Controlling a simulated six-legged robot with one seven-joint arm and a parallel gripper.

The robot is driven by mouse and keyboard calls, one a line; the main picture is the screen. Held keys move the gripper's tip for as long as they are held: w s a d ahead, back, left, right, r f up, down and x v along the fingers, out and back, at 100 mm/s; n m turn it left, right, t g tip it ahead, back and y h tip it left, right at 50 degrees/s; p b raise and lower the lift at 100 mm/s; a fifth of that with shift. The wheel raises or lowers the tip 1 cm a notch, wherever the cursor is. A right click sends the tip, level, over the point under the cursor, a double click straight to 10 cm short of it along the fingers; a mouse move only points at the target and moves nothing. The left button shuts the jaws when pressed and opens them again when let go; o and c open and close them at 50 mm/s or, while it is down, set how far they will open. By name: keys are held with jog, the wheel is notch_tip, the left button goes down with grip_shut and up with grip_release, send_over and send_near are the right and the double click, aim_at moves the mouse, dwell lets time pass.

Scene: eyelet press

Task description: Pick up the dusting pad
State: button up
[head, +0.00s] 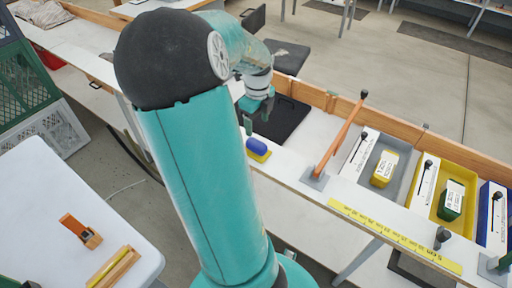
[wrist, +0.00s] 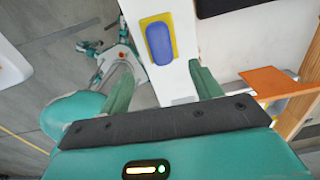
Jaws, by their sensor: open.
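The dusting pad, a blue block on a yellow base (head: 257,149), lies on the white bench top near its front edge. In the wrist view the pad (wrist: 160,44) shows ahead of the fingertips, roughly between their lines. My gripper (head: 257,118) is above and behind the pad in the head view, partly hidden by my arm. In the wrist view the two green fingers of my gripper (wrist: 163,82) are spread apart with nothing between them but bench surface. The gripper is open and does not touch the pad.
A black mat (head: 283,122) lies behind the pad. To the right an orange bar (head: 341,136) rises from a grey plate (head: 314,180). A grey tray holds a yellow box (head: 384,169), and a yellow tray holds a green box (head: 451,201). A wooden rail (head: 405,139) edges the bench.

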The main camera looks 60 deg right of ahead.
aim_at(257, 142)
notch_tip(257, 142, down, 6)
jog(key=shift+w+r, duration=0.1)
jog(key=shift+r, duration=0.1)
notch_tip(257, 142, down, 5)
jog(key=shift+d+r, duration=0.1)
jog(key=shift+r, duration=0.05)
jog(key=c, duration=1.1)
